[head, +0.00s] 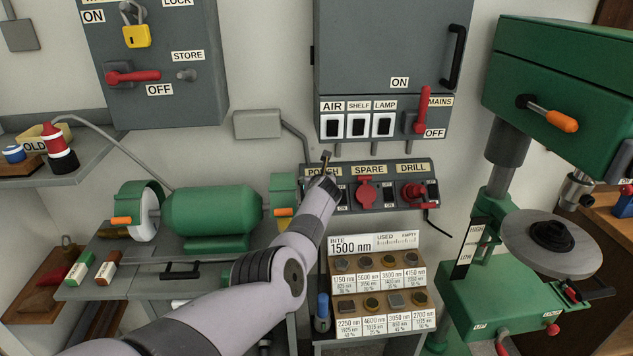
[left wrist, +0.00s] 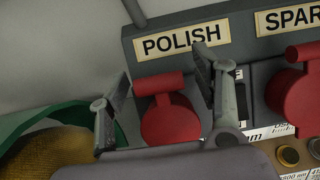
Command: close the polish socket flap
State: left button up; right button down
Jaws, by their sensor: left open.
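The polish socket flap (left wrist: 170,119) is a red round disc with a red hinge bar along its top. It shows in the left wrist view under the POLISH label (left wrist: 180,40). My left gripper (left wrist: 162,80) is open, with one finger on each side of the flap in that view. I cannot tell whether the fingers touch it or how far the flap stands out from its socket. In the head view my left gripper (head: 326,165) is in front of the socket panel's left end, and my arm hides the polish flap there. My right gripper is not in view.
The red spare flap (head: 367,192) is to the right, then the drill socket (head: 412,191) with a red fitting. A green bench grinder (head: 211,212) stands close on the left. A sample rack (head: 380,270) is below the panel. A green drill press (head: 500,250) is at right.

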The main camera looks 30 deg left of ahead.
pick_arm(q)
jog(key=shift+s+d+r, duration=0.2)
jog(key=shift+d+r, duration=0.1)
jog(key=shift+d, duration=0.2)
jog(key=shift+s+d+r, duration=0.15)
jog(key=shift+s+d, duration=0.05)
jog(key=shift+s, duration=0.35)
jog(key=shift+v, duration=2.65)
jog(key=shift+a, duration=0.1)
jog(key=shift+c, duration=0.5)
